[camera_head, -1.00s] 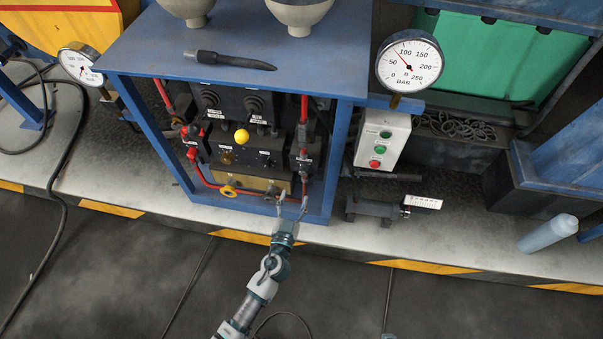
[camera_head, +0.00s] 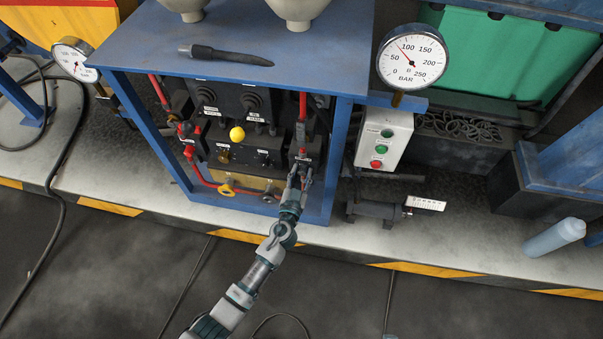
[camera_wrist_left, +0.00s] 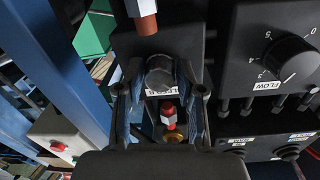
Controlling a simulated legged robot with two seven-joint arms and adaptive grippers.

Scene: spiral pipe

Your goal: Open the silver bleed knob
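The silver knob (camera_wrist_left: 160,74) shows in the left wrist view as a short grey cylinder on a dark block, below a red pipe end. A white label, partly covered, sits just under it. My left gripper (camera_wrist_left: 161,92) is open, with one finger to each side of the knob and visible gaps between. I cannot tell how deep the fingers reach around it. In the head view my left gripper (camera_head: 300,174) is at the lower right of the panel inside the blue frame, and the knob is too small to make out there. My right gripper is not in view.
A red and white fitting (camera_wrist_left: 169,118) shows between the fingers, below the knob. The flow dial (camera_wrist_left: 290,58) is to the right. Blue frame posts (camera_head: 335,160) stand close on the right in the head view. A button box (camera_head: 383,141) and pressure gauge (camera_head: 411,60) are beyond.

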